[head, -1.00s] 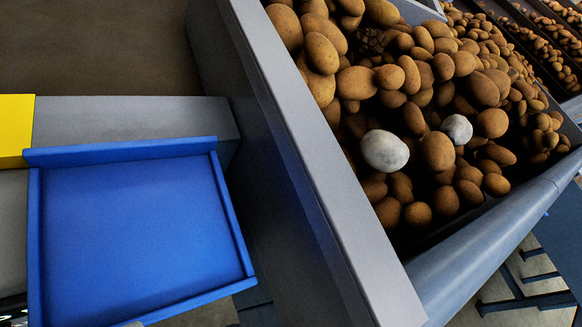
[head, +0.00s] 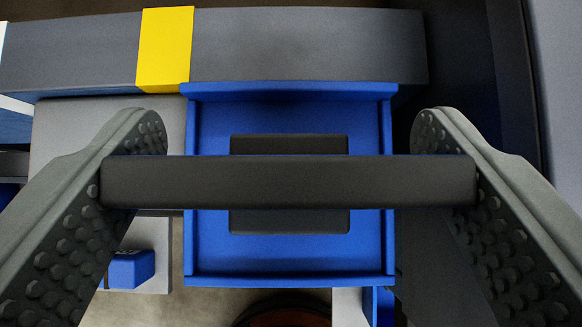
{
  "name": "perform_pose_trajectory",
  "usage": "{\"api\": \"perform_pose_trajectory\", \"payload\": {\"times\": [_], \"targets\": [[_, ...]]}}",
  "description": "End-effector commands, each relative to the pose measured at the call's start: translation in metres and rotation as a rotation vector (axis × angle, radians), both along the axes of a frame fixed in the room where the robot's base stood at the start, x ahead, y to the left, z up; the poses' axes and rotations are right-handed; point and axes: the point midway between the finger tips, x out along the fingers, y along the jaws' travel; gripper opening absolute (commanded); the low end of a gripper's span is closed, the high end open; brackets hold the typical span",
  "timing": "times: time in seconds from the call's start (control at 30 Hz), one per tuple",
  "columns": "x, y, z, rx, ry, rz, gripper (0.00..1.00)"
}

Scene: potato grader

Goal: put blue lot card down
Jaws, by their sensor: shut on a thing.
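My gripper (head: 288,182) has one ridged grey finger at each side of the view and is shut on the ends of a dark grey bar (head: 150,182). A dark square plate (head: 290,222) shows behind the bar and seems to belong to the same held piece, which I take to be the blue lot card. No blue face of it can be told apart from the blue behind. A blue shallow tray (head: 290,92) with raised edges lies straight behind the held piece. The bar and plate cover its middle. I cannot tell whether the plate touches the tray floor.
A grey beam (head: 310,45) with a yellow block (head: 165,48) runs along the tray's far side. A dark grey wall (head: 515,90) stands at the right. A small blue box (head: 130,268) is at lower left. A reddish round thing (head: 285,315) shows below the tray.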

Motion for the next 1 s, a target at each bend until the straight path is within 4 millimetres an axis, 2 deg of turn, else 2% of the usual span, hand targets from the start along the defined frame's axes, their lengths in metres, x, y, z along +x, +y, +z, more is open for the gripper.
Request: {"api": "perform_pose_trajectory", "payload": {"times": [0.33, 0.7, 0.73, 0.83, 1.0], "targets": [[0.0, 0.0, -0.036, 0.0, 0.001, 0.0, 0.54], [0.0, 0.0, -0.04, 0.0, 0.0, 0.0, 0.54], [0.0, 0.0, -0.04, 0.0, 0.0, 0.0, 0.79], [0.0, 0.0, -0.04, 0.0, 0.0, 0.0, 0.98], [0.0, 0.0, -0.04, 0.0, 0.0, 0.0, 0.98]]}}
